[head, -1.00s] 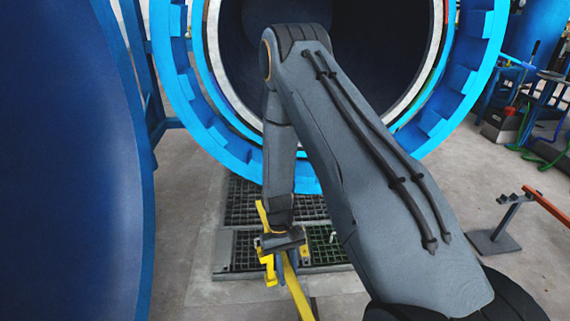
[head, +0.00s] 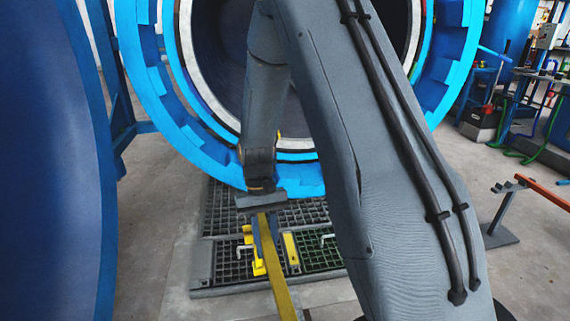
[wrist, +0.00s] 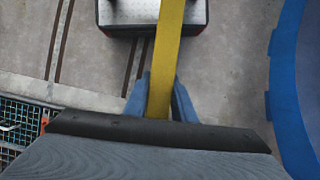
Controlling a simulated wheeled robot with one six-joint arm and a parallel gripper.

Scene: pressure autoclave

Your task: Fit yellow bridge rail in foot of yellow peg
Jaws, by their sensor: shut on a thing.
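A long yellow bridge rail (head: 278,270) runs from my gripper (head: 265,232) toward the bottom of the head view. My gripper is shut on it, above the floor grating. In the wrist view the yellow rail (wrist: 167,50) passes up the picture between the two blue fingers of my gripper (wrist: 161,98). Two yellow fittings stand at the grating, one left of the rail (head: 257,262) and one right of it (head: 291,249). I cannot tell which is the foot of the yellow peg. The rail's far end is hidden behind my gripper.
The blue ringed autoclave mouth (head: 170,110) opens behind the grating (head: 222,262). The large blue door (head: 50,180) fills the left. A stand with an orange bar (head: 543,191) is at the right. Bare concrete lies around the grating.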

